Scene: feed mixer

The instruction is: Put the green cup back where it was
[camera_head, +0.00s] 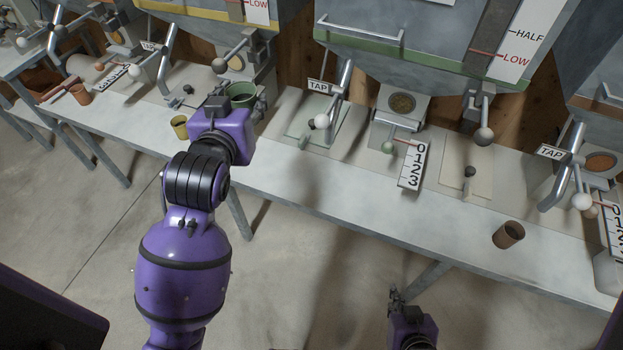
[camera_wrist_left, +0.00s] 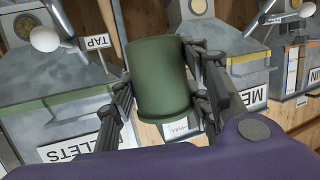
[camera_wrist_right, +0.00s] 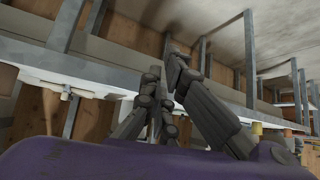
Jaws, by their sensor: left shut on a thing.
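The green cup (camera_head: 241,94) is between the fingers of my left gripper (camera_head: 238,102), over the back of the bench, with its open top facing up. In the left wrist view the green cup (camera_wrist_left: 162,80) fills the space between the two fingers, which press on its sides. My right gripper (camera_head: 394,298) is low in front of the bench, away from the cups. In the right wrist view its fingers (camera_wrist_right: 164,68) look closed together with nothing between them.
A yellow cup (camera_head: 179,127) stands just left of my left gripper. A brown cup (camera_head: 508,235) stands at the right, and an orange-brown cup (camera_head: 81,94) far left. Hoppers with tap levers line the back. A number plate (camera_head: 413,166) stands mid-bench. The front bench strip (camera_head: 340,190) is clear.

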